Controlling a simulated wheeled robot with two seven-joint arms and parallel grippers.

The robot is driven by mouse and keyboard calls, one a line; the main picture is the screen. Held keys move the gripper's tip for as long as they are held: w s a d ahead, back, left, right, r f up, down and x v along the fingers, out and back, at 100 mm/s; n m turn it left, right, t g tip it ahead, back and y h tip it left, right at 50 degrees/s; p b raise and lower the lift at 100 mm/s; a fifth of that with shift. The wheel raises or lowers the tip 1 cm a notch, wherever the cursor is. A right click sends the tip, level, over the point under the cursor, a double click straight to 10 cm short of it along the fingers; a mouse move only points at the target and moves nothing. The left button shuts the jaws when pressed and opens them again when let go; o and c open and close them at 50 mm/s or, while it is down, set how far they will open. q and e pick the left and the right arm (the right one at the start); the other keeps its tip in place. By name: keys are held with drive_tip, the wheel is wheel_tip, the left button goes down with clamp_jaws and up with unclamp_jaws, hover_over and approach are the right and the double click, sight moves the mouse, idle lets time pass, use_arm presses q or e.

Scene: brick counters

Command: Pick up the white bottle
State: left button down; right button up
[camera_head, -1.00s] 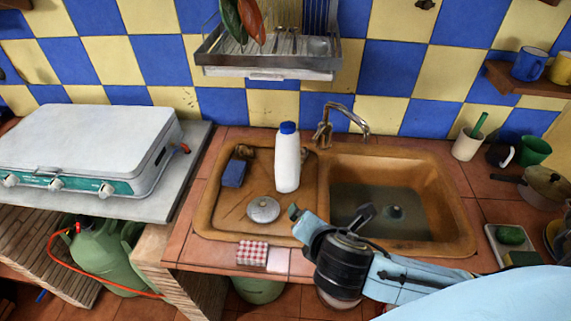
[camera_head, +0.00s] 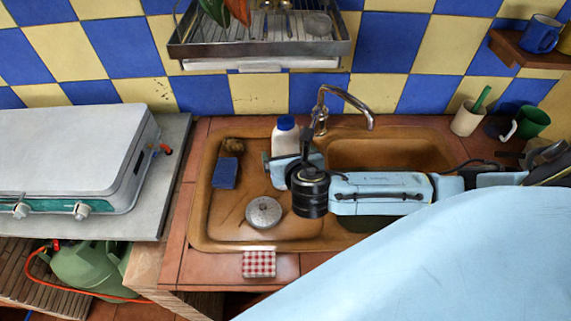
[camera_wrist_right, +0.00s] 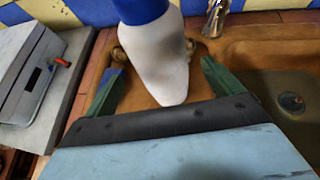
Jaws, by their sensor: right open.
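The white bottle (camera_head: 285,138) with a blue cap stands upright on the draining side of the brown sink, near the back. My right gripper (camera_head: 287,163) is in front of it and hides its lower part in the head view. In the right wrist view the bottle (camera_wrist_right: 158,55) shows between the two green fingers of my open right gripper (camera_wrist_right: 163,80), with gaps visible on both sides. My left gripper is not in view.
A blue sponge (camera_head: 225,173) and a round metal strainer (camera_head: 264,213) lie on the drainboard (camera_head: 235,225). The faucet (camera_head: 340,97) rises just right of the bottle. A dish rack (camera_head: 260,45) hangs above. A red checked item (camera_head: 259,264) lies at the front edge.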

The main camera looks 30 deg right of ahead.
sight(288, 152)
drive_tip(key=shift+x, duration=2.1)
drive_tip(key=shift+w+d+f, duration=0.2)
drive_tip(key=shift+w, duration=0.05)
drive_tip(key=shift+w+f, duration=0.1)
drive_tip(key=shift+w, duration=0.05)
drive_tip(key=c, duration=1)
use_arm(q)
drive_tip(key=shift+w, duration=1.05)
use_arm(e)
drive_tip(key=shift+d, duration=0.1)
drive_tip(key=shift+c, duration=0.7)
